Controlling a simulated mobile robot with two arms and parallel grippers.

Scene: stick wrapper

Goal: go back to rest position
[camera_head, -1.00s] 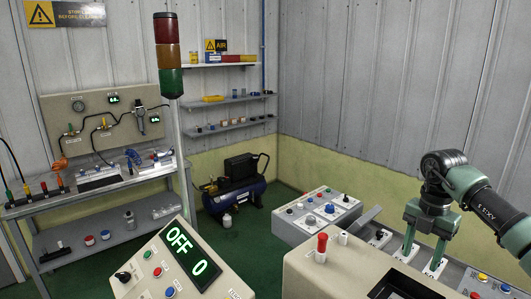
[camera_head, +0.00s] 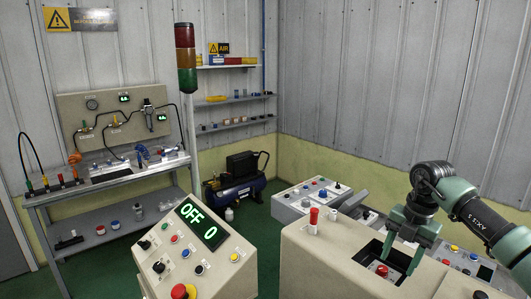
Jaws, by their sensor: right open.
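My right gripper (camera_head: 399,263) comes in from the right on its dark and green arm, pointing down. Its two green fingers are apart, with no object visible between them. In the picture they overlap the square dark recess (camera_head: 362,254) in the top of the beige machine (camera_head: 325,250). My left gripper is not in view.
A red-topped post (camera_head: 314,215) stands on the beige machine, left of the gripper. A control panel showing "OFF 0" (camera_head: 205,225) stands at front left. A signal tower (camera_head: 185,60), workbench (camera_head: 105,170) and blue compressor (camera_head: 235,187) are behind. Green floor lies between.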

